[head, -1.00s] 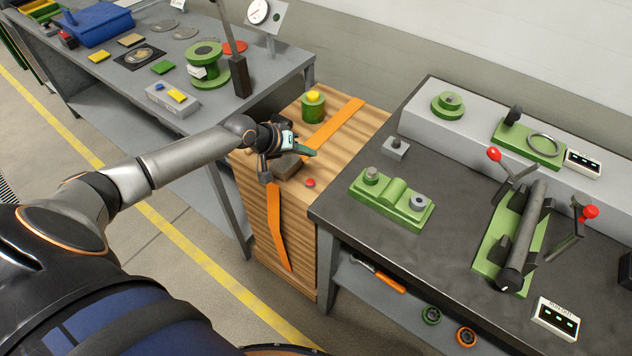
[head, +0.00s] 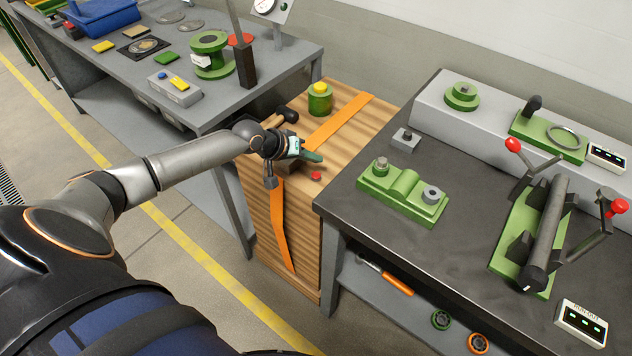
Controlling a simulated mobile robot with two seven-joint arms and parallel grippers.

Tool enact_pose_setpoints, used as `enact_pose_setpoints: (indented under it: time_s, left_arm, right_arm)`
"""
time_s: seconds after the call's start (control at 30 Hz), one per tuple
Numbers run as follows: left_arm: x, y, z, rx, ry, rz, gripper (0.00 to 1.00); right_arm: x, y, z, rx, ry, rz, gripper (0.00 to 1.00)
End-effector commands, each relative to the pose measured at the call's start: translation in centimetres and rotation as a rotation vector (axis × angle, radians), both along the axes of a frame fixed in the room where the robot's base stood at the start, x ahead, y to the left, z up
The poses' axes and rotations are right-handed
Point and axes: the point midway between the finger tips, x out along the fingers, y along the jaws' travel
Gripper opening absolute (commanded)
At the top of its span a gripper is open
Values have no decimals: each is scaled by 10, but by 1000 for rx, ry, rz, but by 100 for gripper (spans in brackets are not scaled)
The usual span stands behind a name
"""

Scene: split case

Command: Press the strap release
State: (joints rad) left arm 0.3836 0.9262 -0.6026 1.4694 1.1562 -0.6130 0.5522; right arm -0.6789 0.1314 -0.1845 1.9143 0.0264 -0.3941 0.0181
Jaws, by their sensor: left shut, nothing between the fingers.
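A wood-grained case (head: 262,212) stands between two benches. An orange strap (head: 340,122) runs across its top, and an orange strap length (head: 280,228) hangs down its front. A small red button (head: 315,176) sits on the top near the right edge. A dark buckle-like block (head: 297,171) is mostly hidden behind my gripper. My left gripper (head: 312,156) is shut and empty, its green fingertips over the case top, just behind the red button in the picture. Whether they touch anything cannot be told. My right gripper is not in view.
A green cylinder with a yellow top (head: 320,100) stands on the case's far part. The right bench (head: 345,208) borders the case and carries a green fixture (head: 402,192). The left bench (head: 300,62) holds a green spool (head: 210,55) and a dark upright post (head: 245,65).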

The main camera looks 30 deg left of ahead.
Motion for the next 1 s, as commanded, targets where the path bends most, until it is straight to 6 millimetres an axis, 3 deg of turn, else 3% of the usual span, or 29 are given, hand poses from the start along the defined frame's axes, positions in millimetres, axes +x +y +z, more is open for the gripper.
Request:
enact_pose_setpoints:
  time_s: [0.03, 0.27, 1.0]
  left_arm:
    - [0, 0, -13, 1, 0, -1, 0]
    - [0, 0, -31, 0, 1, 1, 0]
    - [0, 0, -31, 0, 1, -1, 0]
  right_arm:
    - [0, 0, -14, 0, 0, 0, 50]
    - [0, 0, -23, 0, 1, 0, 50]
    - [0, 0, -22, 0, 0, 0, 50]
